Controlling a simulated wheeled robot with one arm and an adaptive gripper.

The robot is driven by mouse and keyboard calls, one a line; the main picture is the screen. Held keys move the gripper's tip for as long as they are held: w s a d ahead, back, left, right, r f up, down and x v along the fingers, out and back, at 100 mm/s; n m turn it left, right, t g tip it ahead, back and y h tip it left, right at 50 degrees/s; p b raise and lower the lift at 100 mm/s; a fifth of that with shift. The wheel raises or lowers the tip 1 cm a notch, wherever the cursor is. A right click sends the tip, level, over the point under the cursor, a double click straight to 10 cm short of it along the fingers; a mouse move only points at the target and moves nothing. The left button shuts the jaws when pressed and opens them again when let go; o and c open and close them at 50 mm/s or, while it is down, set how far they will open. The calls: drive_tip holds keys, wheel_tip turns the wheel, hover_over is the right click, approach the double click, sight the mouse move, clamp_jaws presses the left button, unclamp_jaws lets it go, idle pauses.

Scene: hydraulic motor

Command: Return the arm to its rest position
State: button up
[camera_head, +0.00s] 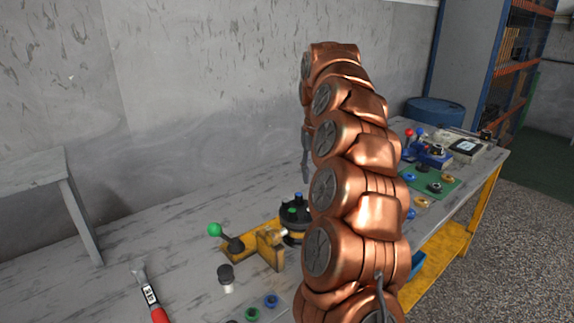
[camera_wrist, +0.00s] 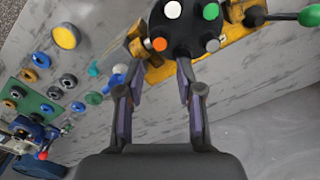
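My copper-coloured arm (camera_head: 345,190) stands raised over the workbench, its links stacked through the middle of the head view. The black round hydraulic motor part (camera_wrist: 186,32) with coloured plugs lies just beyond the fingertips in the wrist view. It sits at the yellow clamp fixture (camera_head: 268,248), and the arm partly hides it in the head view (camera_head: 291,224).
The grey bench (camera_head: 120,255) carries a red-handled tool (camera_head: 152,299), a black-and-white cylinder (camera_head: 226,277) and small coloured rings. A green board (camera_head: 446,189) with rings and a blue device (camera_head: 434,158) are at the right. A grey wall stands behind.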

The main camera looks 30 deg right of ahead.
drive_tip(key=s+a+r+n+p, duration=0.1)
drive_tip(key=s+a+n, duration=0.1)
drive_tip(key=s+a, duration=0.6)
drive_tip(key=s+a+r+n+p, duration=0.1)
drive_tip(key=s+a+n+p, duration=0.2)
drive_tip(key=a, duration=0.8)
drive_tip(key=s+a+f, duration=0.2)
drive_tip(key=s, duration=0.5)
drive_tip(key=s+a+f+g+p, duration=0.1)
drive_tip(key=s+a+f, duration=0.1)
drive_tip(key=s, duration=0.6)
drive_tip(key=s+a+f, duration=0.2)
drive_tip(key=s+f, duration=0.2)
drive_tip(key=s, duration=0.4)
drive_tip(key=shift+a+f+g, duration=0.25)
drive_tip(key=shift+a+g, duration=0.1)
drive_tip(key=shift+g, duration=0.05)
drive_tip(key=shift+d, duration=0.1)
